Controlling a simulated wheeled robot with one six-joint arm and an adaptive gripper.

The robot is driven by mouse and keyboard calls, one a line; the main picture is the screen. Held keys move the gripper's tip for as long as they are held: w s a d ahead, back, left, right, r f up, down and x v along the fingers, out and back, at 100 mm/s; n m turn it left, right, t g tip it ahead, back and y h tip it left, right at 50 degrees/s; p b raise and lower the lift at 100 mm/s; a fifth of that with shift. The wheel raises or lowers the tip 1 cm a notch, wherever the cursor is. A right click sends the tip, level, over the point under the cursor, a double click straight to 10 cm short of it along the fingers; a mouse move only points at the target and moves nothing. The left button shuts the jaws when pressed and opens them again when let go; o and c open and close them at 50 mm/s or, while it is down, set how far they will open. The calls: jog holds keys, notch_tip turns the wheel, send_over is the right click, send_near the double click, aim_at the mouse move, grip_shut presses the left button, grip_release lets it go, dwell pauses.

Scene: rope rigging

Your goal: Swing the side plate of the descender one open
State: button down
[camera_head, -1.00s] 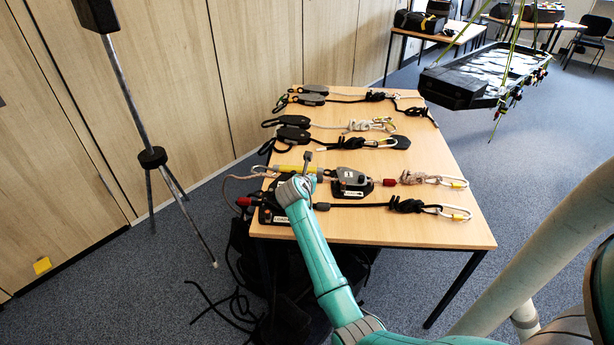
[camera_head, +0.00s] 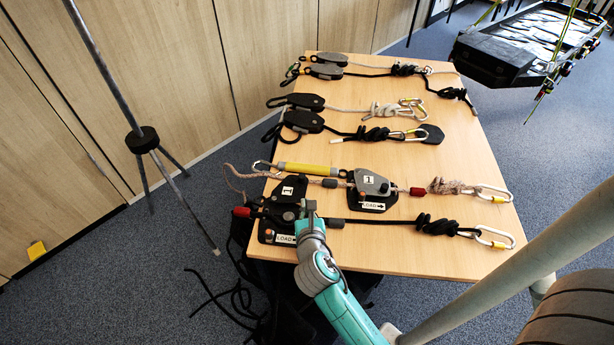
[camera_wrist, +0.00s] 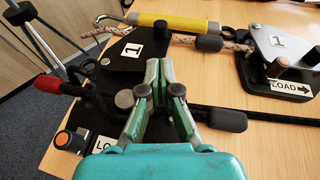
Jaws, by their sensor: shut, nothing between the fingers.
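The near-left descender (camera_head: 268,222) lies at the table's left front corner, with black rope and a red end at its left. Its black plate marked 1 (camera_wrist: 125,60) lies toward the far side in the wrist view. Its base with the LOAD label (camera_head: 284,239) shows on the near side. My gripper (camera_wrist: 158,65) is shut and empty, with its fingertips over the middle of this descender, beside the marked plate. It also shows in the head view (camera_head: 308,203). The fingers hide the descender's middle, so I cannot tell how far the plate is turned or whether they touch it.
A second descender with a grey plate, also marked 1 (camera_head: 372,183), lies just behind and right. Carabiners (camera_head: 493,238) lie at the right. Several other devices lie farther back. A tripod (camera_head: 142,139) stands left.

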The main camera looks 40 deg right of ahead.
aim_at(301, 180)
jog(key=x, duration=1)
jog(key=shift+r, duration=0.1)
jog(key=shift+w+d, duration=0.25)
jog(key=shift+w, duration=0.3)
jog(key=shift+a, duration=0.1)
